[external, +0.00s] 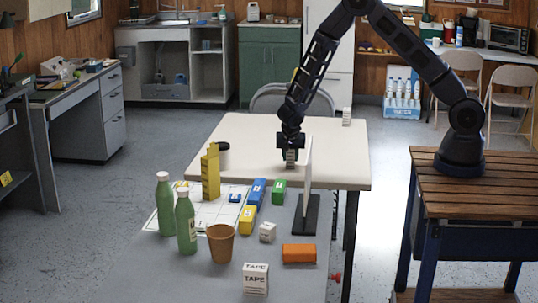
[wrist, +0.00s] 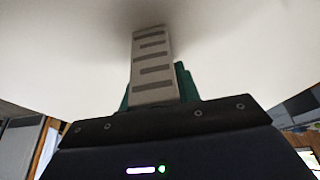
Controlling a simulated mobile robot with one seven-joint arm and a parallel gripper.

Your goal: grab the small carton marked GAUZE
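No lettering that I can read as GAUZE shows. A small white carton (external: 347,116) stands at the far right edge of the table, its print too small to read. Another small white carton (external: 267,232) lies among the items in front, its print also unreadable. A larger white carton marked TAPE (external: 255,278) stands near the front. My gripper (external: 291,158) points down low over the cream table, just behind a thin white panel. In the wrist view a pale finger with dark bars (wrist: 152,65) and green parts beside it show against a pale surface. Its opening is unclear.
The upright white panel (external: 307,175) on a dark base stands close to my gripper. Green bottles (external: 187,225), a brown cup (external: 222,243), a tall yellow carton (external: 210,172), and blue, green, yellow and orange boxes crowd the front. The cream table (external: 250,135) is mostly clear.

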